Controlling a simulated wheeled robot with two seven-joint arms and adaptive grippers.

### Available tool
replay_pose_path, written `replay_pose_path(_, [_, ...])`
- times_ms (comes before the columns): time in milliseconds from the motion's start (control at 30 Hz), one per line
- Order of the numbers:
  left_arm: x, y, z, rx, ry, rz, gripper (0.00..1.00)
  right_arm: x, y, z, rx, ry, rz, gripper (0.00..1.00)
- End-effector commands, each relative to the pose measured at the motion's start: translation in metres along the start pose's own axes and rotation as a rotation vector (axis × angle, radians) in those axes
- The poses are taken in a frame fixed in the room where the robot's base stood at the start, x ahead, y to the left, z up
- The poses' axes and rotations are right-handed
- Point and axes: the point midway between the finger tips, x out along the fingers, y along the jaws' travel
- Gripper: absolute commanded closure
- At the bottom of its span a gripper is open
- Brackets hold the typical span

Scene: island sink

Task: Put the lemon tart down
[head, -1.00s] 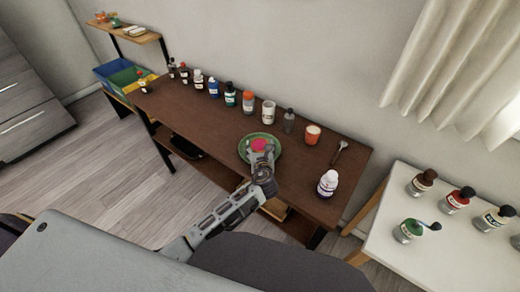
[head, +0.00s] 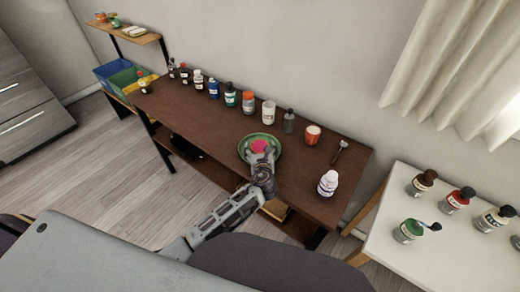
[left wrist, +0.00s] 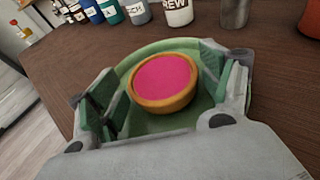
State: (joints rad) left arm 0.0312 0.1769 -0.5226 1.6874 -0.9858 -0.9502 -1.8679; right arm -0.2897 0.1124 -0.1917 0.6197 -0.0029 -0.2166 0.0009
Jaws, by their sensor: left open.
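The tart (left wrist: 163,84), with a golden crust and a bright pink top, sits on a green plate (left wrist: 150,47) in the left wrist view. In the head view the tart (head: 259,146) and the green plate (head: 244,153) are near the middle of the brown table. My left gripper (head: 264,161) is at the near side of the plate. In the left wrist view its fingers (left wrist: 160,95) are spread wide on either side of the tart, with visible gaps. My right gripper is not in view.
Several bottles, including a blue one (head: 214,88), stand in a row along the table's back edge. An orange jar (head: 312,134) and a white bottle (head: 327,184) stand to the right. A white table (head: 440,255) with more bottles is at far right. The table's left front is clear.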

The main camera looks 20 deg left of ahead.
Motion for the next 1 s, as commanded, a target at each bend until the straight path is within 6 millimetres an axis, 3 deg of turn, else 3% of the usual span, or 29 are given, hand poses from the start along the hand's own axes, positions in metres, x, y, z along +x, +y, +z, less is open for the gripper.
replay_pose_path(267, [-0.016,0.000,0.001,0.000,0.000,0.000,0.20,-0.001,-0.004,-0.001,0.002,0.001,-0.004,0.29])
replay_pose_path(1000, [-0.112,0.000,0.001,0.000,0.000,0.000,0.20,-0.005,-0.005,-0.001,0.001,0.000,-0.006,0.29])
